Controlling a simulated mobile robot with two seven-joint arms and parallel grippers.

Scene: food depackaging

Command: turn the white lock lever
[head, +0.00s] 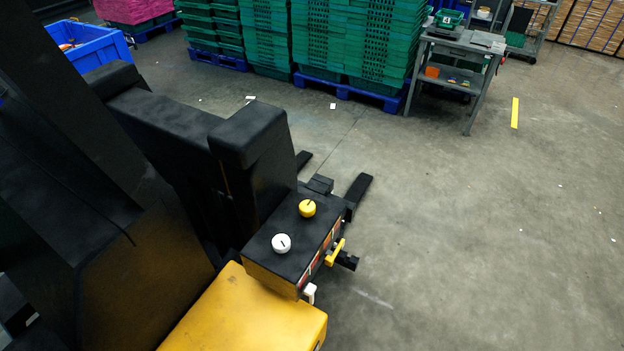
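The white lock lever (309,292) is a small white piece at the lower front edge of a black-topped control box (276,250). Its exact angle is too small to tell. A yellow lever (335,252) sticks out from the same front face, farther along. On the box's top are a white knob (281,243) and a yellow knob (307,208). Dark arm-like parts come in from the left. Two dark prongs show beyond the box; I cannot tell if they are my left gripper. Nothing is seen touching the white lever. No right gripper shows.
A yellow housing (250,312) lies below and beside the box. Stacks of green crates (345,45) on blue pallets, a blue bin (88,45) and a grey cart (462,62) stand at the back.

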